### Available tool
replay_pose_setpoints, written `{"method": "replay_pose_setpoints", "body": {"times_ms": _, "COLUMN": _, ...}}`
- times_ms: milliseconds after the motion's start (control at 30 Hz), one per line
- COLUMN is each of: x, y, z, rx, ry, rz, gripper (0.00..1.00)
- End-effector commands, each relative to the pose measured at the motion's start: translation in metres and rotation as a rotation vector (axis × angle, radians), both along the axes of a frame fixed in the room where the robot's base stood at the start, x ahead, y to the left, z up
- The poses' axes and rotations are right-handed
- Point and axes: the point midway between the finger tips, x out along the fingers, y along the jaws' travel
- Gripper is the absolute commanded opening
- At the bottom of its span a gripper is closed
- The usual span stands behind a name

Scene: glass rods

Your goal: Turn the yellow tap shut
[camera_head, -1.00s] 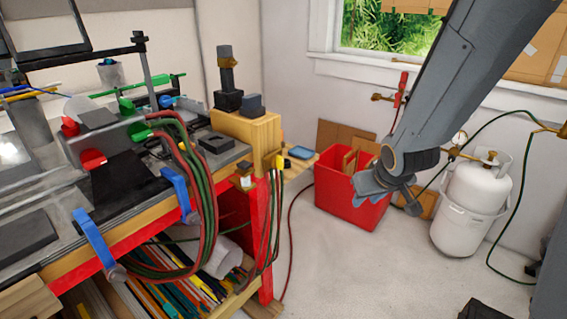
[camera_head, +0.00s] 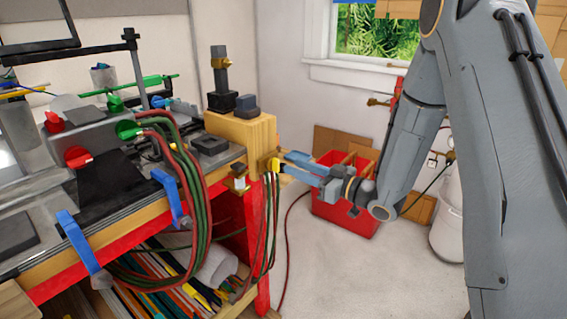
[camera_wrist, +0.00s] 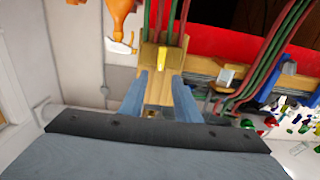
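The yellow tap (camera_head: 273,164) is at the right end of the workbench, where red and green hoses hang. In the wrist view the yellow tap (camera_wrist: 162,59) stands out in front of a wooden block, just ahead of my fingertips. My gripper (camera_head: 284,161) points left at the tap, its fingertips very close to it. In the wrist view my gripper (camera_wrist: 160,76) is open, one finger on each side of the line to the tap. I cannot tell whether a finger touches it.
Red and green hoses (camera_head: 190,185) hang along the bench front. A blue clamp (camera_head: 167,192) grips the bench edge. A red crate (camera_head: 345,212) stands on the floor behind my gripper. A white gas cylinder (camera_head: 450,220) is partly hidden behind my arm. The floor between is clear.

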Motion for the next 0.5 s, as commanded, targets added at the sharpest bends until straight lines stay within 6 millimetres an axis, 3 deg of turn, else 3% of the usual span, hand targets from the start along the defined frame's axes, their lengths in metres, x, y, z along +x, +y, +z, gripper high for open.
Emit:
{"method": "replay_pose_setpoints", "body": {"times_ms": 233, "x": 0.023, "y": 0.032, "z": 0.001, "rx": -0.001, "ry": 0.001, "rz": 0.002, "gripper": 0.3}}
{"method": "replay_pose_setpoints", "body": {"times_ms": 500, "x": 0.035, "y": 0.046, "z": 0.0, "rx": -0.002, "ry": 0.001, "rz": -0.001, "gripper": 0.3}}
